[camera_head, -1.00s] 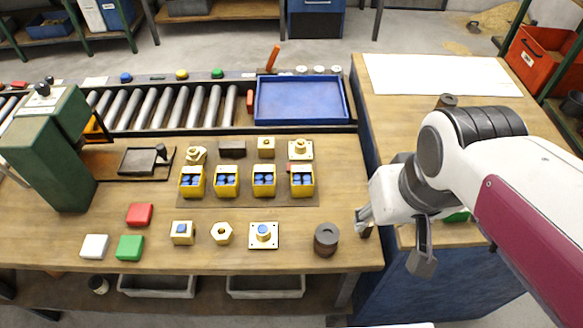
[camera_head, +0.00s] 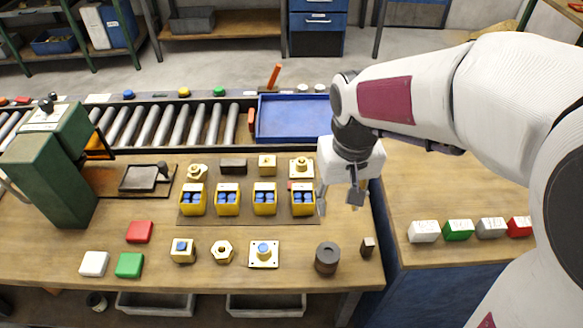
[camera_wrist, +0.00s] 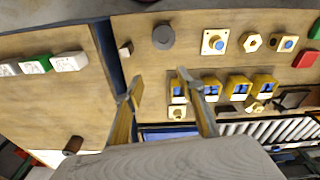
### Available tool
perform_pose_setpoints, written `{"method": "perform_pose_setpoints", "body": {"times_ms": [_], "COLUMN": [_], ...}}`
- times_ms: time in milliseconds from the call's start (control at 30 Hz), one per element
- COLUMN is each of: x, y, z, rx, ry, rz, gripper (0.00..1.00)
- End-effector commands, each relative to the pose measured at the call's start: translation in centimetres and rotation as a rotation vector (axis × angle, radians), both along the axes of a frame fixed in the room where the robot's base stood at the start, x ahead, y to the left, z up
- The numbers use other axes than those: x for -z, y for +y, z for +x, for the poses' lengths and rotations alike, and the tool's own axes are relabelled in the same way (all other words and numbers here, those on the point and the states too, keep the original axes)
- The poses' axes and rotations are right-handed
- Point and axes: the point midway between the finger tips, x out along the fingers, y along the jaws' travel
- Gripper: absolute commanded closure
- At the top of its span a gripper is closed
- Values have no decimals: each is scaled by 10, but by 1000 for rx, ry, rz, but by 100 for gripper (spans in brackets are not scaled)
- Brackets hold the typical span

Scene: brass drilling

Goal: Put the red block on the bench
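A flat red block (camera_head: 139,231) lies on the wooden bench (camera_head: 215,290) at the left, behind a white and a green block; its edge shows at the right of the wrist view (camera_wrist: 306,58). Another red block (camera_head: 519,227), with a pale marked face, is on the right-hand worktop, partly cut off by my arm. My gripper (camera_head: 339,198) is above the bench's right end, right of the yellow bins. Its fingers are apart with nothing between them, also in the wrist view (camera_wrist: 160,82).
Marked white (camera_head: 424,231), green (camera_head: 459,230) and grey (camera_head: 491,227) blocks line the right worktop. A dark cylinder (camera_head: 327,258), brass parts and yellow bins (camera_head: 265,200) stand on the bench. A green press (camera_head: 50,180) is at left, a blue tray (camera_head: 285,118) behind. The front bench edge is mostly clear.

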Motion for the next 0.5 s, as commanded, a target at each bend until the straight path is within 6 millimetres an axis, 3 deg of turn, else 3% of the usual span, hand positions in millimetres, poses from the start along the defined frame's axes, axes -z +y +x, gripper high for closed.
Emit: {"method": "perform_pose_setpoints", "body": {"times_ms": [500], "x": [59], "y": [37], "z": [69], "rx": [1], "ry": [58], "rz": [-20], "gripper": [61]}}
